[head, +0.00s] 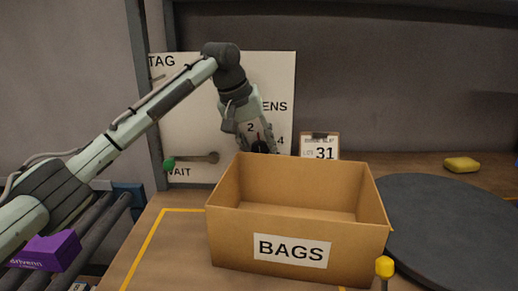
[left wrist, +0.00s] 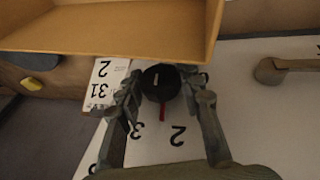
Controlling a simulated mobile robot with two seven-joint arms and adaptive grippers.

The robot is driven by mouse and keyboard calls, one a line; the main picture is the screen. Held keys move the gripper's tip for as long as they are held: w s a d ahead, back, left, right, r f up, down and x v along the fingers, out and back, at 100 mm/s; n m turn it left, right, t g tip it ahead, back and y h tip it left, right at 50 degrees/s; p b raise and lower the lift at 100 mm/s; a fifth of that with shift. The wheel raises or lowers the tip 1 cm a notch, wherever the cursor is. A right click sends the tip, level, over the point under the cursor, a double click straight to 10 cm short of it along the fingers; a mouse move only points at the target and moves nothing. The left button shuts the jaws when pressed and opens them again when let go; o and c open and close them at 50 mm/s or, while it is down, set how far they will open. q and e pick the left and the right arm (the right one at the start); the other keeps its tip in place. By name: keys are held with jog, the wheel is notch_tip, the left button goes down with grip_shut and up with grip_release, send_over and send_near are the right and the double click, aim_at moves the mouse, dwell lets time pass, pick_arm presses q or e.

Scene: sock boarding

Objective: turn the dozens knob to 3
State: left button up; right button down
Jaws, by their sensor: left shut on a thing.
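The dozens knob (left wrist: 160,84) is round and black with a red pointer. In the left wrist view the pointer lies between the printed 2 and 3, a little closer to the 2. My left gripper (head: 262,146) reaches down to the knob at the white panel (head: 190,115). In the left wrist view its fingers (left wrist: 162,90) are on both sides of the knob, shut on it. In the head view the gripper hides most of the dial and part of its label; a 2 and a 4 show. My right gripper is not in view.
An open cardboard box marked BAGS (head: 225,235) stands close in front of the panel and dial. A card reading 31 (head: 323,152) stands right of the panel. A green-tipped lever (head: 190,160) is at left. A dark round plate (head: 450,225) and yellow sponge (head: 462,164) are at right.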

pick_arm(q)
jog(key=y, duration=0.6)
jog(key=shift+d+f+m, duration=0.1)
jog(key=shift+m, duration=0.3)
dwell(0.3)
jog(key=o, duration=1.2)
jog(key=shift+c, duration=0.2)
jog(key=v, duration=1.2)
jog(key=shift+d, duration=0.15)
